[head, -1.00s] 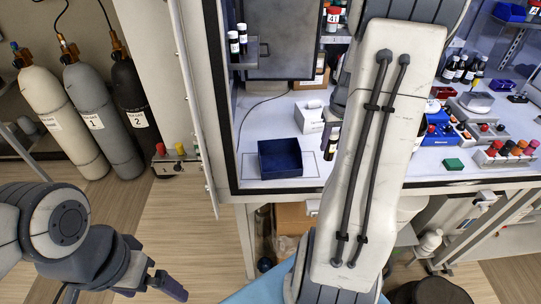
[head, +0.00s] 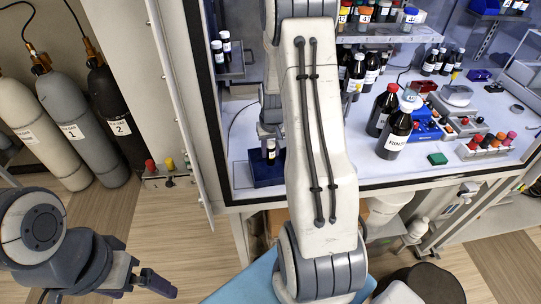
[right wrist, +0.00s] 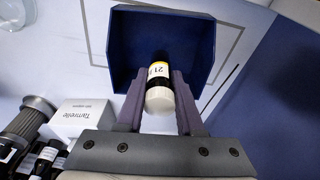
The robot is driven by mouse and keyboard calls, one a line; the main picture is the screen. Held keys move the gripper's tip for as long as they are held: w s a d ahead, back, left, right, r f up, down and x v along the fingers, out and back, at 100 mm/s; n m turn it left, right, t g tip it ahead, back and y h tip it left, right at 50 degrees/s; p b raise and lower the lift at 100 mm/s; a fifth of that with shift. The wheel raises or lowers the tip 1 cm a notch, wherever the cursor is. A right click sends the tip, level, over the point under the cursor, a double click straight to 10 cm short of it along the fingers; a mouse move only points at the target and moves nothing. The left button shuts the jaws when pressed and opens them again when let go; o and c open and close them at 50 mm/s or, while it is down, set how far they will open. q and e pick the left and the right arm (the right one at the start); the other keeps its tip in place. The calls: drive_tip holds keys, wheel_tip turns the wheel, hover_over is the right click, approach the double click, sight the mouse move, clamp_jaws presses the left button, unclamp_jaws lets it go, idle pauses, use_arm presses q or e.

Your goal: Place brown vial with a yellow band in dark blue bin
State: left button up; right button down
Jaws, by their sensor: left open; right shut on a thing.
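The brown vial (right wrist: 158,71) has a white label reading 21, a yellow band and a white cap. My right gripper (right wrist: 158,88) is shut on it, one finger on each side, with the cap toward the wrist camera. The dark blue bin (right wrist: 123,45) lies beyond the vial in the right wrist view. In the head view the vial (head: 271,152) shows at the bin (head: 264,177), over its opening; I cannot tell whether its base touches the bin floor. My right arm hides part of the area. My left gripper (head: 142,285) is open and empty, low at the left, away from the bench.
A white box (right wrist: 84,117) stands near the bin in the right wrist view. Gas cylinders (head: 70,115) stand at the left, outside the cabinet.

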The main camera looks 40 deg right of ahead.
sight(271, 159)
wheel_tip(271, 159, down, 3)
drive_tip(key=shift+f+p, duration=0.15)
drive_tip(key=shift+p, duration=0.55)
drive_tip(key=shift+f, duration=0.35)
drive_tip(key=shift+f, duration=0.1)
drive_tip(key=c, duration=0.5)
unclamp_jaws()
drive_tip(key=shift+c, duration=0.2)
